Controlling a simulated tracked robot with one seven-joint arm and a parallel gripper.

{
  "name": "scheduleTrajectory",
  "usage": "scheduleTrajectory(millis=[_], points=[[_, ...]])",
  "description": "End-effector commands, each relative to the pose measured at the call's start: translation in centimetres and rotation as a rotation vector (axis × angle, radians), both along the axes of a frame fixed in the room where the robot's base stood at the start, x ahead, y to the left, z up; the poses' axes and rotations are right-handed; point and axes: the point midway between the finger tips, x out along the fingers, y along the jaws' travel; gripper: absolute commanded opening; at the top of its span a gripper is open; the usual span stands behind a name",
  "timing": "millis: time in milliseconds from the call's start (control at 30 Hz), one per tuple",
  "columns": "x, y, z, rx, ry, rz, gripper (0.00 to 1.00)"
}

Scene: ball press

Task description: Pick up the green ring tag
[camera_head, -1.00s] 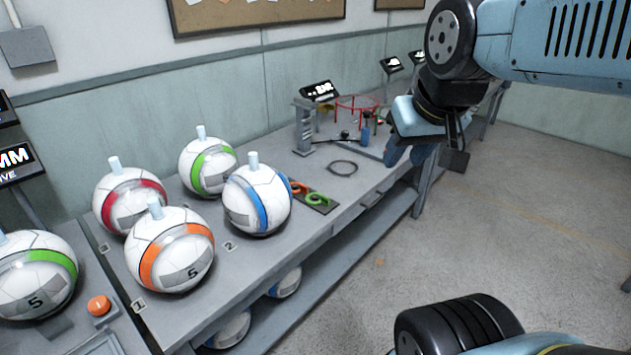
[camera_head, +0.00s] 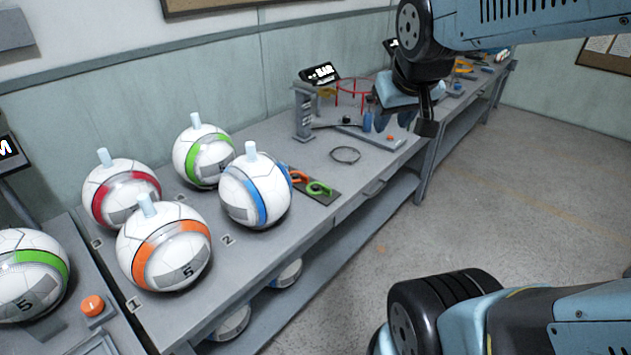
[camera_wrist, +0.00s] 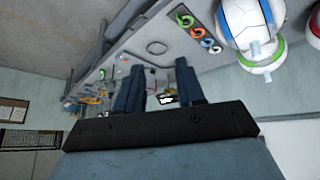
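The green ring tag (camera_head: 319,188) lies on a dark mat (camera_head: 327,200) on the bench, just right of the blue-striped ball. An orange ring tag (camera_head: 298,176) lies beside it. In the wrist view the green ring tag (camera_wrist: 184,20) is near the top, at the end of a row with orange, blue and white rings. My gripper (camera_head: 393,120) is up and to the right of the tag in the head view, well apart from it. In the wrist view its fingers (camera_wrist: 158,72) are spread, with nothing held between them.
White balls with blue (camera_head: 256,190), green (camera_head: 203,157), orange (camera_head: 165,246) and red (camera_head: 121,192) bands stand left of the mat. A dark cable loop (camera_head: 345,155), a grey post (camera_head: 304,112) and a red hoop frame (camera_head: 352,92) are beyond it. Open floor (camera_head: 480,220) lies right of the bench.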

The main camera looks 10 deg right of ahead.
Motion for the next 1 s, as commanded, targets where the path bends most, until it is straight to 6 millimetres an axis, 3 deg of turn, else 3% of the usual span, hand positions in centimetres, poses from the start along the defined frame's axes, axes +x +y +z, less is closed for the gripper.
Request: scheduleTrajectory(millis=[200,500,800,1000], points=[[7.0,-3.2,-2.8,-0.104,-0.062,0.032,0.38],[14.8,-6.4,-7.8,-0.198,-0.149,0.143,0.38],[20.5,-7.9,-14.5,-0.208,-0.234,0.295,0.38],[22.7,-7.8,-19.7,-0.165,-0.294,0.408,0.38]])
